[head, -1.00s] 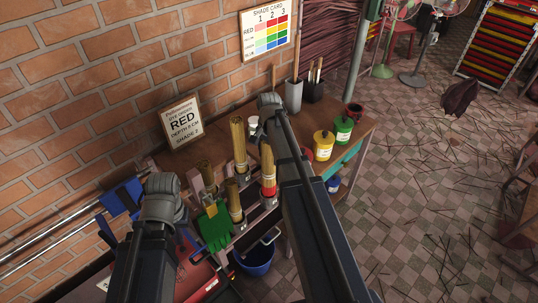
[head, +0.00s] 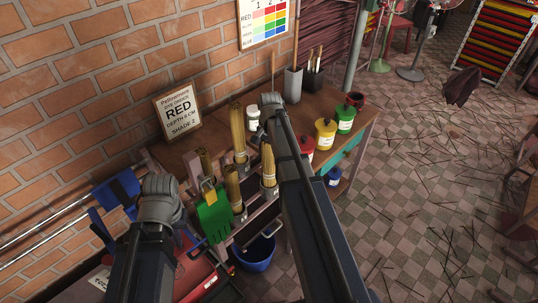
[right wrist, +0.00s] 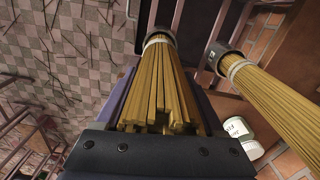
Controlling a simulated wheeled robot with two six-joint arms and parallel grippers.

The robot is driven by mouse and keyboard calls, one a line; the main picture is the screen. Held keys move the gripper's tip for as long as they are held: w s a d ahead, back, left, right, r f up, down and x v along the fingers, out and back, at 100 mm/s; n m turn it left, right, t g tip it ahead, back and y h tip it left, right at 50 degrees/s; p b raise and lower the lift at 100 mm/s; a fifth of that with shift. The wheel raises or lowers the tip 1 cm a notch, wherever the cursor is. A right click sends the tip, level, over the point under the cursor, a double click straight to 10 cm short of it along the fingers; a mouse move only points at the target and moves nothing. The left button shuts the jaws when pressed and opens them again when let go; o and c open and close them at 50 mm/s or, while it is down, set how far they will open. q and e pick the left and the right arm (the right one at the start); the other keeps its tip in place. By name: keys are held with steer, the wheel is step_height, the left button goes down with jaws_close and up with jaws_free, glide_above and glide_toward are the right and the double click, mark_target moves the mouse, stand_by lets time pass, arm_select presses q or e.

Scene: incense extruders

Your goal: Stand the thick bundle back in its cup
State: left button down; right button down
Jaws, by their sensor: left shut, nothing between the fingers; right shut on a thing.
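The thick bundle of tan sticks (head: 268,165) is upright at the right of the bundle group in the head view. My right gripper (right wrist: 158,112) is shut on it; in the right wrist view the bundle (right wrist: 158,85) lies between the two dark fingers. Its far end enters the grey rim of its cup (right wrist: 160,38); how deep it sits is hidden. In the head view the cup (head: 269,190) shows around its base. My left gripper (head: 160,200) is shut and empty at lower left; its fingertips are hard to make out.
Several other bundles stand close by, including a tall one (head: 238,130), also beside mine in the right wrist view (right wrist: 270,85). Red, yellow (head: 325,135) and green jars stand right. A blue bucket (head: 255,252) is below.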

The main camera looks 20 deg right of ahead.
jaws_free()
steer(key=shift+r, duration=0.15)
step_height(320, 180, up, 8)
steer(key=p, duration=0.8)
steer(key=shift+f, duration=0.2)
stand_by(0.3)
